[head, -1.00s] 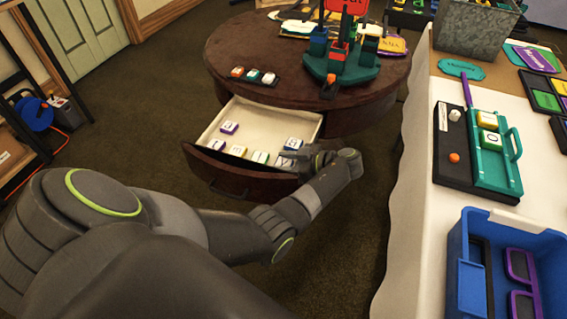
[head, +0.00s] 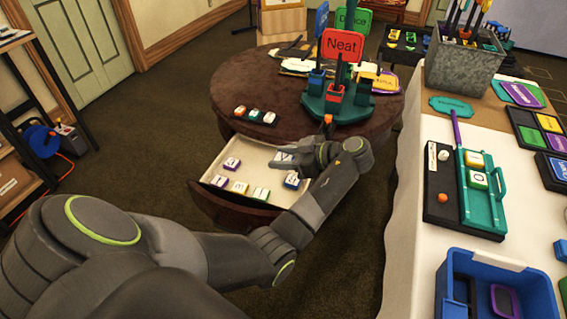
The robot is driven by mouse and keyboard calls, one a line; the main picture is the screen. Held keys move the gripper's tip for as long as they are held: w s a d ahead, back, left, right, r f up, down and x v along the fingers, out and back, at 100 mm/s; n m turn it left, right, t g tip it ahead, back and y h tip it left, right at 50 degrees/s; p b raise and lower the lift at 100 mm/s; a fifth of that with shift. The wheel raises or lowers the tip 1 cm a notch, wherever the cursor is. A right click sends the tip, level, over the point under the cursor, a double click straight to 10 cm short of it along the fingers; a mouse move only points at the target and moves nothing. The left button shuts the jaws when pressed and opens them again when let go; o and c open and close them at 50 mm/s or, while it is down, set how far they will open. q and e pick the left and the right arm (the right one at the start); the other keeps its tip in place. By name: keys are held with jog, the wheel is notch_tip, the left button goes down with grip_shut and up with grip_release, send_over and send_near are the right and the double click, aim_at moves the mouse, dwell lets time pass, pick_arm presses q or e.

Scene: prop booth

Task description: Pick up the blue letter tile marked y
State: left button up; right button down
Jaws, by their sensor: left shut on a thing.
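A blue letter tile (head: 292,180) lies at the right side of the open drawer (head: 212,207) of the round brown table; its letter is too small to read. My left gripper (head: 283,158) reaches in from the right over the drawer, above and a little behind that tile. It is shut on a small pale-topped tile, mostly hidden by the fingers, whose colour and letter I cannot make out. My right gripper is not in view.
Other tiles lie in the drawer: two purple (head: 232,163), one yellow (head: 240,187) and one green (head: 261,194). On the round tabletop (head: 255,85) stand a small tile rack (head: 255,116) and a green sign stand (head: 340,107). A white-clothed table (head: 405,230) is at right.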

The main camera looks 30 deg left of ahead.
aim_at(283, 158)
pick_arm(q)
notch_tip(283, 158, up, 9)
jog(key=p, duration=0.7)
jog(key=shift+f, duration=0.2)
jog(key=shift+r+p, duration=0.8)
jog(key=shift+p, duration=0.1)
